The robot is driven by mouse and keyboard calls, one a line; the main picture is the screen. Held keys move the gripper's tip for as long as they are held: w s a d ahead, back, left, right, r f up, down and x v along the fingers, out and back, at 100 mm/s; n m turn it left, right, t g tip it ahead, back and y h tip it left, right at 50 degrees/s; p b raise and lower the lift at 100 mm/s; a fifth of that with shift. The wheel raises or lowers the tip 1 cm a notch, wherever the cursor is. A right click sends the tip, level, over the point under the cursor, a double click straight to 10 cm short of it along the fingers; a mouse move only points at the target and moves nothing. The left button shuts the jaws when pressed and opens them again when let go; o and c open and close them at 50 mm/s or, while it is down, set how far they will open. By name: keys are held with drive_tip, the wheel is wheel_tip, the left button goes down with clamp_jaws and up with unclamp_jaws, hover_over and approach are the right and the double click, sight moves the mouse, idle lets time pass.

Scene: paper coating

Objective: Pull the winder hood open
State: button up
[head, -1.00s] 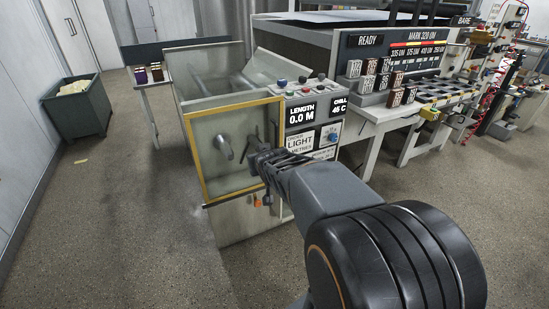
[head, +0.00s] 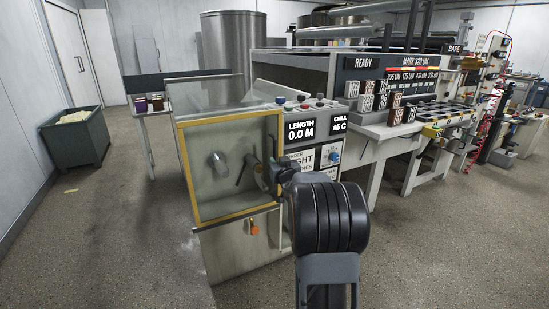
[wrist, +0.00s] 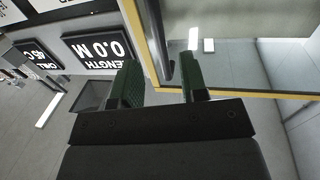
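The winder hood (head: 229,205) is a clear panel in a yellow frame on the front of the winder, and it looks closed. My gripper (head: 265,173) is at the right side of the hood frame, with its fingertips partly hidden in the head view. In the wrist view, my gripper's (wrist: 160,85) two green-padded fingers stand apart with nothing visibly clamped between them. The hood's yellow frame (wrist: 137,32) and a dark upright bar (wrist: 162,50), perhaps the hood handle, show just beyond the fingers. Contact cannot be told.
The control panel (head: 313,135) with length and chill displays is close to the right of my gripper. A printing-like line of machinery (head: 400,95) extends right. A small table (head: 150,108) and a green bin (head: 76,140) stand left. The floor in front is clear.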

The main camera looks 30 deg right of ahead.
sight(275, 156)
drive_tip(key=shift+x, duration=3.1)
drive_tip(key=shift+c, duration=0.4)
clamp_jaws()
